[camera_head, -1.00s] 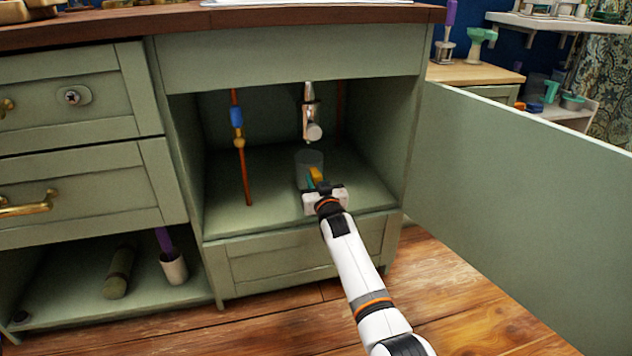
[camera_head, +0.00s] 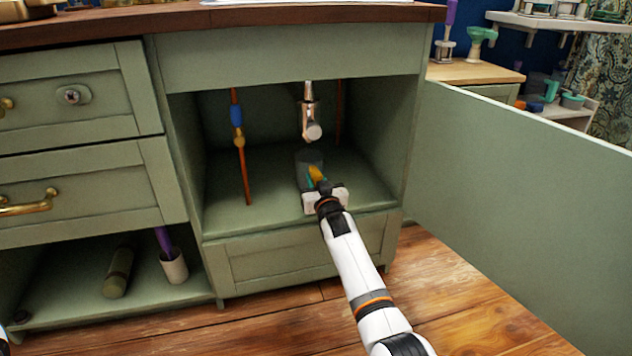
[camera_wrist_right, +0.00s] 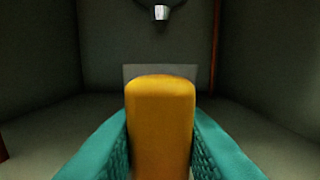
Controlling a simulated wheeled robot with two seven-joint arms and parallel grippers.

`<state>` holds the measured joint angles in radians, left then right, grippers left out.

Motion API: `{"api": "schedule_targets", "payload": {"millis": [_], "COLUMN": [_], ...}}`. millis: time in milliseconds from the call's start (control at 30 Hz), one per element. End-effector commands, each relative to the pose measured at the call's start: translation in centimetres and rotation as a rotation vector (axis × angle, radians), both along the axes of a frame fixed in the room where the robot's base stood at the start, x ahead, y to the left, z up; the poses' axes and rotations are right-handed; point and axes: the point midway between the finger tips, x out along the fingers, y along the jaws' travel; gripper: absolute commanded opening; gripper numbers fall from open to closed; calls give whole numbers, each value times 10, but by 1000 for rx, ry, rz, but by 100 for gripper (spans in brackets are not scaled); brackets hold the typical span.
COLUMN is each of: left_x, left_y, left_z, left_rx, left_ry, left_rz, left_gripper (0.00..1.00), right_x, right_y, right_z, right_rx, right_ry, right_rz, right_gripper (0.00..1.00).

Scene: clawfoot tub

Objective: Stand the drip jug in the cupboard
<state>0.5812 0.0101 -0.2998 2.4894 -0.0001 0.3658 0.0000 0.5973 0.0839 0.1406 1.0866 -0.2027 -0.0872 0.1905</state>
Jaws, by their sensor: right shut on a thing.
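The drip jug (camera_head: 309,160) is a grey, see-through vessel with a yellow handle. It is inside the open cupboard (camera_head: 260,185), below the chrome trap. My right gripper (camera_head: 318,178) reaches in from the front. Its teal fingers (camera_wrist_right: 160,142) are shut on the yellow handle (camera_wrist_right: 160,115), one on each side. The jug's grey body (camera_wrist_right: 135,71) shows only as a strip behind the handle in the right wrist view. The jug looks upright, low over the cupboard floor. I cannot tell whether its base touches the floor. My left gripper is not in view.
A chrome trap (camera_head: 311,115) hangs above the jug. A copper pipe with a blue valve (camera_head: 237,117) stands at the left inside. The cupboard door (camera_head: 520,200) is swung open to the right. The cupboard floor between pipe and jug is clear.

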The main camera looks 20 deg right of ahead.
Motion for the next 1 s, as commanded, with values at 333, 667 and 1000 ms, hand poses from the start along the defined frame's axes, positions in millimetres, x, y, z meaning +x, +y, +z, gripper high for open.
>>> {"api": "schedule_targets", "payload": {"millis": [333,667,1000], "left_x": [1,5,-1], "left_y": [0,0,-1], "left_z": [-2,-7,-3], "left_rx": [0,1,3], "left_ry": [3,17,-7], "left_rz": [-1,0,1], "left_gripper": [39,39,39], "right_x": [0,0,0], "right_y": [0,0,0], "right_z": [1,-2,-7], "right_rx": [0,0,0], "right_ry": [-2,-2,-1], "right_rz": [0,0,0], "right_gripper": [0,0,0]}}
